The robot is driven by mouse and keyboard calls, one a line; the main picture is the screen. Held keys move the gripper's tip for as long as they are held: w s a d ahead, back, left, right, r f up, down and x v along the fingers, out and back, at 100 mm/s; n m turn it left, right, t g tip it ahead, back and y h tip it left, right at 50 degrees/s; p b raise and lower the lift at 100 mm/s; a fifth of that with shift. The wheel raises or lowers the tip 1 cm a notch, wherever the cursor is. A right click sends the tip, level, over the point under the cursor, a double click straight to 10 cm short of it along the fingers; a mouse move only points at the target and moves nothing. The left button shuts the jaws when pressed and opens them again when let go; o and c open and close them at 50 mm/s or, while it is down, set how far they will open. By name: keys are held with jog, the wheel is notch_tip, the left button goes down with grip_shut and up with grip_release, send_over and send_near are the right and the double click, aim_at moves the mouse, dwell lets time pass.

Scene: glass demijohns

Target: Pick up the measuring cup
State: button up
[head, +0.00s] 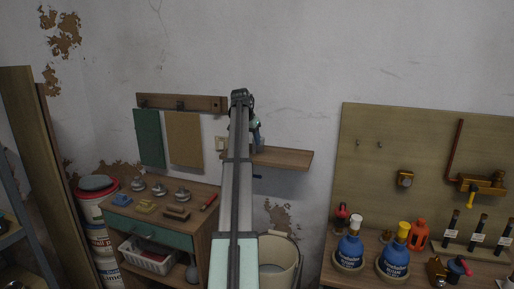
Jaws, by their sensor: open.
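My arm reaches up the middle of the view toward a small wooden wall shelf (290,158). My gripper (257,126) is at the far end, small and partly hidden behind my arm, just above the left part of the shelf. It is open, though its fingers are hard to make out. A small bluish shape (260,144) shows at the shelf beside my arm, close to the gripper. I cannot tell whether it is the measuring cup or part of my gripper. I cannot clearly make out a measuring cup anywhere else.
A wooden cabinet (165,215) with small tools stands left, beside stacked paint buckets (93,205). A pale bucket (283,254) is on the floor below the shelf. Blue bottles (349,250) and valves stand on the right bench (340,283) before a pegboard (420,140). The shelf's right part looks bare.

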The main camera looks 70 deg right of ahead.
aim_at(254, 146)
jog(key=shift+x, duration=2.6)
grip_shut()
